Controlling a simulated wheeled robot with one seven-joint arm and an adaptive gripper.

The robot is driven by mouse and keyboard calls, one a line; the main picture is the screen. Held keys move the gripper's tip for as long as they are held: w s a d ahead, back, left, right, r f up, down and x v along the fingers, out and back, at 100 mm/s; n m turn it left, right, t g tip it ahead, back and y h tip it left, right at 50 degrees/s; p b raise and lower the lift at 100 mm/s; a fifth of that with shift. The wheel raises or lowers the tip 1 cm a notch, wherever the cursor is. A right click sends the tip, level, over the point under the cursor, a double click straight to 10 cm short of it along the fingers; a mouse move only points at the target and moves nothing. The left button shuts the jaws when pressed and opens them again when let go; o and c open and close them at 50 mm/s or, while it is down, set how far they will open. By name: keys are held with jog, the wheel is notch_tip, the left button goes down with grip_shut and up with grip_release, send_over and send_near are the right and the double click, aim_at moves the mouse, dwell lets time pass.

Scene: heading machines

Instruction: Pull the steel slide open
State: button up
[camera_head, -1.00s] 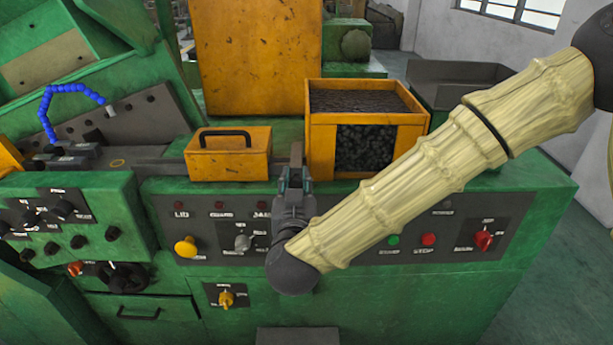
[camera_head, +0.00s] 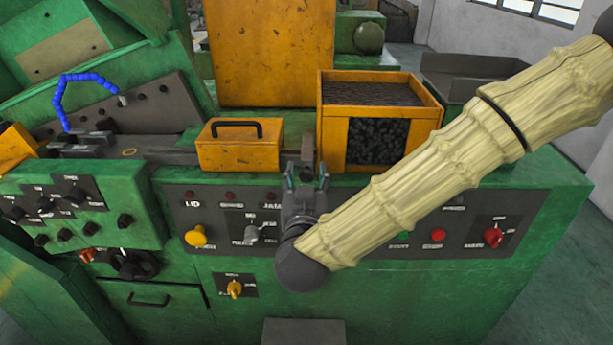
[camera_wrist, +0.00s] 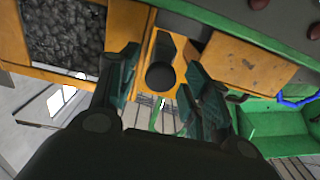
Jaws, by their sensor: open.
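A narrow dark steel piece, which looks like the slide (camera_head: 308,148), stands in the gap between the small yellow box and the yellow crate in the head view. In the wrist view its grey tapered body (camera_wrist: 165,45) ends in a dark round knob (camera_wrist: 160,76). My gripper (camera_head: 306,178) is in front of this gap. In the wrist view my gripper (camera_wrist: 160,70) is open, with one finger on each side of the knob. Gaps seem to show beside the knob; contact cannot be told. The slide's far part is hidden.
The small yellow box (camera_head: 238,156) with a black handle is left of my gripper. The yellow crate (camera_head: 333,146) of dark pieces is close on its right. Knobs and switches line the panel (camera_head: 220,248) below. A blue hose (camera_head: 62,95) is far left.

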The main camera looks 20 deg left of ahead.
jog(key=v, duration=1.1)
jog(key=shift+s, duration=0.3)
jog(key=shift+d, duration=0.1)
jog(key=d+f+m+g+h, duration=0.1)
jog(key=d+f+g, duration=0.35)
jog(key=f, duration=0.75)
jog(key=d+f+g+h+b, duration=0.1)
jog(key=d+f, duration=0.6)
jog(key=f, duration=0.4)
jog(key=d+f+m+g+h, duration=0.1)
jog(key=d+f+g, duration=0.35)
jog(key=f, duration=0.75)
jog(key=s+d+f+m+g+h, duration=0.1)
jog(key=s+d+f+g, duration=0.1)
jog(key=s+d+f, duration=0.3)
jog(key=s+d+f+g+h, duration=0.1)
jog(key=s+d+f+g, duration=0.1)
jog(key=s+d+f, duration=0.4)
jog(key=s+d+f+m+g+h, duration=0.1)
jog(key=s+d+f, duration=0.4)
jog(key=d, duration=0.9)
jog(key=s+g+b, duration=0.1)
jog(key=s, duration=0.2)
jog(key=shift+f+m+g, duration=0.3)
jog(key=shift+f+g, duration=0.05)
jog(key=shift+g, duration=0.05)
jog(key=shift+w+d+r, duration=0.1)
